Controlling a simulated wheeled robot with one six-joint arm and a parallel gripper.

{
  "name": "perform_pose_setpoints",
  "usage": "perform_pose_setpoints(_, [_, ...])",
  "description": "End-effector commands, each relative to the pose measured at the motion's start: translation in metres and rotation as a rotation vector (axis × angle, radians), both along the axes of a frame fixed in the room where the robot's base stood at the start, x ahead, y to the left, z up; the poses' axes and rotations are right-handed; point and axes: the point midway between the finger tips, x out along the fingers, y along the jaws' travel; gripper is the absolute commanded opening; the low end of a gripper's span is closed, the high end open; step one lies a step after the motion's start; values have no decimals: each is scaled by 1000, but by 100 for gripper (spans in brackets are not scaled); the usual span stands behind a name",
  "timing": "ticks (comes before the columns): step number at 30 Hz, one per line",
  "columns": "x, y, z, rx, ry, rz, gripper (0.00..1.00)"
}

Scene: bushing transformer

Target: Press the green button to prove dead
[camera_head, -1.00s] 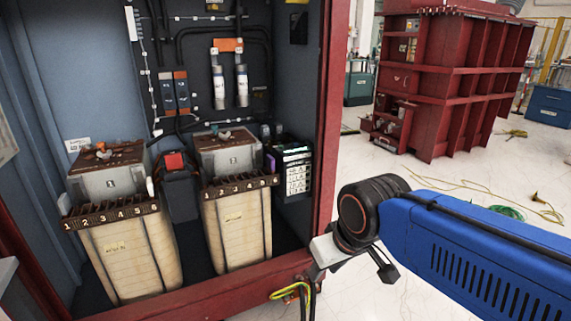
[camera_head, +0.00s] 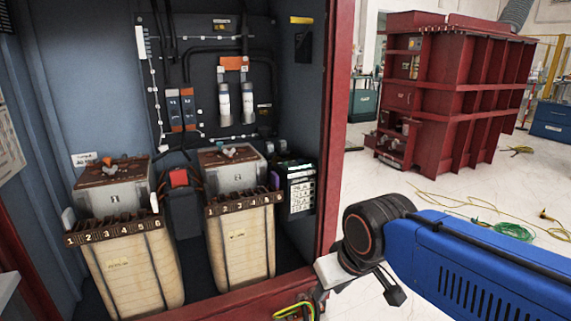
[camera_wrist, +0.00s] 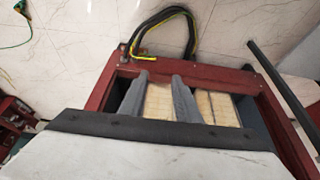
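A dark device (camera_head: 297,190) with white label rows and a faint greenish top edge stands inside the cabinet at its right wall. It may carry the green button, but no separate green button can be made out. My gripper (camera_head: 318,296) is low in the head view, in front of the cabinet's right front corner and well below and apart from the device. Its fingertips cannot be made out there. In the wrist view, a pale body with a dark edge fills the bottom, and two grey prongs, possibly fingers, lie above the cabinet floor.
The red-framed cabinet (camera_head: 338,130) holds two pale winding blocks (camera_head: 130,268) (camera_head: 242,245) and a small red-topped box (camera_head: 179,178). A large red tank (camera_head: 470,95) stands behind at right. Cables (camera_head: 515,231) lie on the pale floor. A cable loop (camera_wrist: 165,25) lies near the cabinet frame.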

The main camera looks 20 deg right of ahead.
Motion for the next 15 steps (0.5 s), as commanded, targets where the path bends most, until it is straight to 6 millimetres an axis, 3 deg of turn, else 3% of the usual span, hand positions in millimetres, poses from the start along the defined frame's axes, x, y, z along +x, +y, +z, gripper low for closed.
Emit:
perform_pose_setpoints(1, [0, 0, 0, 0, 0, 0, 17])
perform_pose_setpoints(3, [0, 0, 0, 0, 0, 0, 0])
perform_pose_setpoints(15, [0, 0, 0, 0, 0, 0, 0])
